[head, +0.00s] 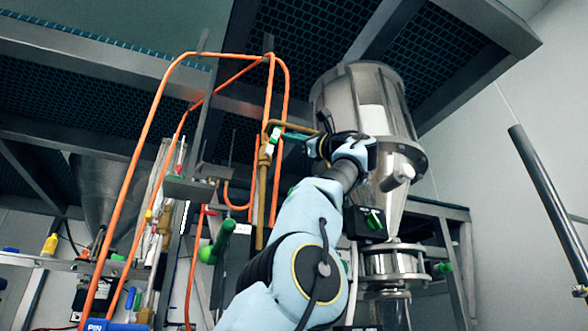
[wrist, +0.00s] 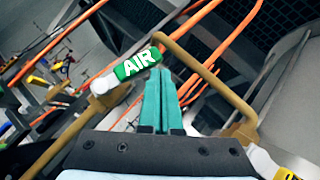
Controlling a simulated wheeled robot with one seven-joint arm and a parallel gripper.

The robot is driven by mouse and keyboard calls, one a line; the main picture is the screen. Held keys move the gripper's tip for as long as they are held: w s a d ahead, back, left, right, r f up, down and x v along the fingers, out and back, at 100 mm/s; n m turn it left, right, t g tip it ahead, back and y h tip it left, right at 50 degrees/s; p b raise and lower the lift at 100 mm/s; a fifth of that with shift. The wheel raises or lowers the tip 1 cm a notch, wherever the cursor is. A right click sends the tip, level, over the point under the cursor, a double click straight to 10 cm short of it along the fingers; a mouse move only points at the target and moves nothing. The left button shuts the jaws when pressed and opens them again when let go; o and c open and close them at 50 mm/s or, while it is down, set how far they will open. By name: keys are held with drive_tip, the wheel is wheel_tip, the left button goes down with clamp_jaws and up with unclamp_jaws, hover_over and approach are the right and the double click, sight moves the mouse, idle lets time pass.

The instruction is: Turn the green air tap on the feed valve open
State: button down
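The green air tap (wrist: 137,64) has a green handle marked AIR with white ends, joined to a bent brass pipe (wrist: 212,80). In the head view the tap (head: 274,134) is small, beside the upright brass pipe. My gripper (wrist: 160,72) has teal fingers lying side by side with only a thin line between them, so it looks shut and empty. Its tips are just below and right of the AIR handle in the wrist view; I cannot tell whether they touch it. In the head view my gripper (head: 288,137) points left at the tap, partly hidden by my wrist.
Orange hoses (head: 150,120) loop around the tap. A clear-walled hopper (head: 378,100) stands behind my wrist at right. A green knob on a black box (head: 375,219) and a large green handle (head: 216,242) are lower down. A yellow-labelled part (wrist: 287,174) is at the wrist view's lower right.

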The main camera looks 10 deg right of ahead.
drive_tip(key=shift+s+a+r, duration=0.1)
drive_tip(key=shift+a+r, duration=0.5)
drive_tip(key=shift+a, duration=0.05)
drive_tip(key=shift+a+r, duration=0.1)
drive_tip(key=shift+a, duration=0.05)
idle(0.4)
